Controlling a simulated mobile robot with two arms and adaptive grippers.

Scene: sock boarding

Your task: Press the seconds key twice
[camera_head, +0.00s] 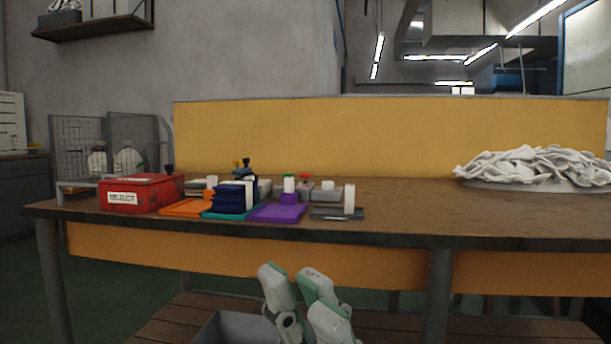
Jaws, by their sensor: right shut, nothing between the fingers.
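No key with a readable seconds label shows from here, so I cannot tell which part it is. On the table (400,219) a row of small grey units stands behind coloured trays. Knobs stick up there: a green knob (289,176), a red knob (304,177), a yellow knob (238,163) and a dark blue one (246,162). A black knob (169,169) stands by the red box. My right gripper (296,300), among white and green parts at the bottom centre, is shut and empty, below and in front of the table edge. My left gripper is out of view.
A labelled red box (158,191) stands at the left. Orange (186,208) and purple (277,213) trays and a dark blue stack (230,200) line the front. A white sock pile (535,165) lies at the right. The table is clear between. A grey bin (232,328) sits below.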

